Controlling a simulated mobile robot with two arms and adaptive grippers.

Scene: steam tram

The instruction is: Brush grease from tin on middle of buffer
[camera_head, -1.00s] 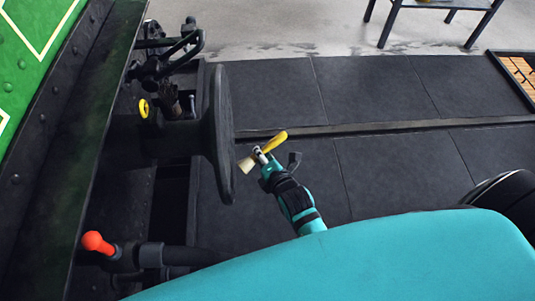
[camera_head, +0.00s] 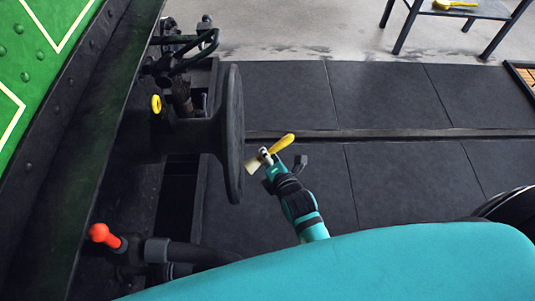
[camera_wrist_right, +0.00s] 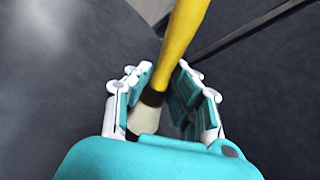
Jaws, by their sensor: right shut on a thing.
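The buffer (camera_head: 233,135) is a dark round plate on a thick stem, seen nearly edge-on left of centre in the head view. My right gripper (camera_head: 268,163) is shut on a brush with a yellow handle (camera_head: 281,144). The brush's pale bristles (camera_head: 252,164) point left, close to the buffer's face. I cannot tell whether they touch it. In the right wrist view the brush (camera_wrist_right: 181,45) lies between the fingers (camera_wrist_right: 158,98), bristles (camera_wrist_right: 145,116) towards the palm. No grease tin is visible. My left gripper is out of view.
The green tram side (camera_head: 40,70) and dark beam are at left. A hooked coupling (camera_head: 190,48) and an orange-red knob (camera_head: 100,233) sit beside the buffer. A small table (camera_head: 480,10) with a yellow object (camera_head: 455,4) stands at upper right. The dark tiled floor is open.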

